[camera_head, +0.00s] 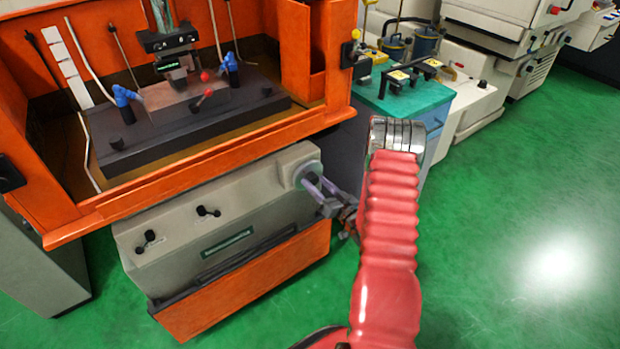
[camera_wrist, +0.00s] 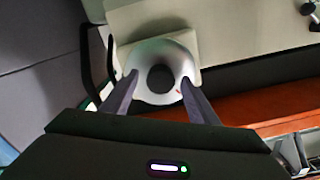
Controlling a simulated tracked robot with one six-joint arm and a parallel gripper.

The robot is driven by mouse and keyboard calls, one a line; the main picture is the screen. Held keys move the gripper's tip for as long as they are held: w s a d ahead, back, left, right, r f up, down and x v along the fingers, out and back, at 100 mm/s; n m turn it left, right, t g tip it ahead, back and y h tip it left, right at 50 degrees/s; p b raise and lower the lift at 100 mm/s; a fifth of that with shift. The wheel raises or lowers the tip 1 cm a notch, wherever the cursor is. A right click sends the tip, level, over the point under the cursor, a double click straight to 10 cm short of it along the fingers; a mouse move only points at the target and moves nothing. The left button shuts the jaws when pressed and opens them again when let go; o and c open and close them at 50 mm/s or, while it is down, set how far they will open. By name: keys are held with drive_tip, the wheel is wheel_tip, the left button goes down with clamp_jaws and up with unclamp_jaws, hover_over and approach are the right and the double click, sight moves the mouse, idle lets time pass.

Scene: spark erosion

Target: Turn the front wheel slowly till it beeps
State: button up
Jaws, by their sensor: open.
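The front wheel (camera_head: 304,171) is a pale grey disc on the right end of the machine's beige base. In the wrist view the wheel (camera_wrist: 150,52) is a silver ring with a dark round centre and a small red mark at its lower right. My gripper (camera_head: 314,186) is at the wheel, its arm coming from the right. In the wrist view my gripper (camera_wrist: 159,77) is open, with one finger at the left side of the rim and one at the right. I cannot tell whether the fingers touch the rim.
The beige base (camera_head: 220,235) carries two small black handles. The orange machine cabinet (camera_head: 200,170) overhangs it, with a dark work table (camera_head: 190,130) inside. A teal-topped cabinet (camera_head: 415,95) stands behind my arm. Green floor (camera_head: 510,220) is clear on the right.

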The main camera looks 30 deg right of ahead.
drive_tip(key=shift+s, duration=0.1)
drive_tip(key=s, duration=1.3)
drive_tip(key=shift+s+d, duration=0.2)
drive_tip(key=shift+s, duration=0.1)
idle(1.0)
idle(0.5)
